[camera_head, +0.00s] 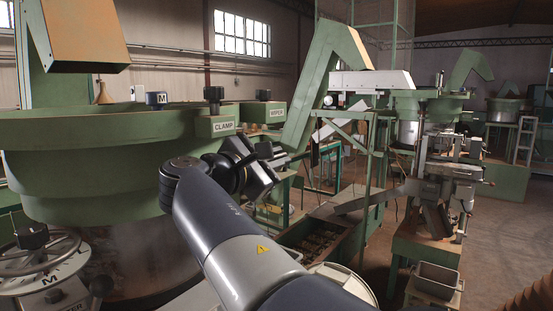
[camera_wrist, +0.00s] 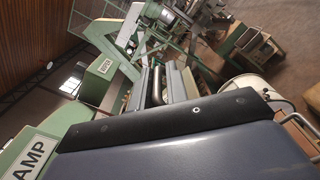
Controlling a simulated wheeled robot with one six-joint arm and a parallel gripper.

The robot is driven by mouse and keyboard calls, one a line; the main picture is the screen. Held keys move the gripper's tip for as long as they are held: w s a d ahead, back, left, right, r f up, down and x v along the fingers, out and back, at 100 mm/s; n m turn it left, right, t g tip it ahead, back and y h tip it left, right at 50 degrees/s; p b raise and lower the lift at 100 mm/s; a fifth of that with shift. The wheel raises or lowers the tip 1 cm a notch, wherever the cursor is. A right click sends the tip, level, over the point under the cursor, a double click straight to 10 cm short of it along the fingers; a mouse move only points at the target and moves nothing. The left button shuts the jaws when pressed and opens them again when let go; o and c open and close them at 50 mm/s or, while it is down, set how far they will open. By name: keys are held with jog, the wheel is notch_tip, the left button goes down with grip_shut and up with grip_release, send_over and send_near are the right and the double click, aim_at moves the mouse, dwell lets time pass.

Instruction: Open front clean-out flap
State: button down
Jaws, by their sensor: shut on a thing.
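My gripper (camera_head: 266,168) reaches past the right side of the big green hopper bowl (camera_head: 95,150), close to the box labelled WIPER (camera_head: 263,112). In the wrist view, my gripper (camera_wrist: 162,88) is shut on a narrow, dark, round bar (camera_wrist: 157,84). What the bar belongs to is hidden. I cannot make out the clean-out flap for certain in either view; my arm and gripper cover much of that area. The box labelled CLAMP (camera_head: 223,122) is on the bowl's rim, left of my gripper. It also shows at the wrist view's left edge (camera_wrist: 30,158).
A green inclined conveyor (camera_head: 318,90) rises behind my gripper. A machine stand (camera_head: 450,185) and a grey bin (camera_head: 437,278) stand to the right. A control wheel (camera_head: 38,262) is at lower left. Open floor lies at far right.

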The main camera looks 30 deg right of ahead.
jog(key=c, duration=1.5)
grip_release()
jog(key=shift+w+a, duration=0.1)
jog(key=shift+w, duration=0.1)
jog(key=b+v, duration=0.3)
jog(key=v, duration=0.7)
jog(key=shift+s+a, duration=0.25)
jog(key=shift+a, duration=0.1)
jog(key=p+x, duration=0.3)
jog(key=x, duration=0.8)
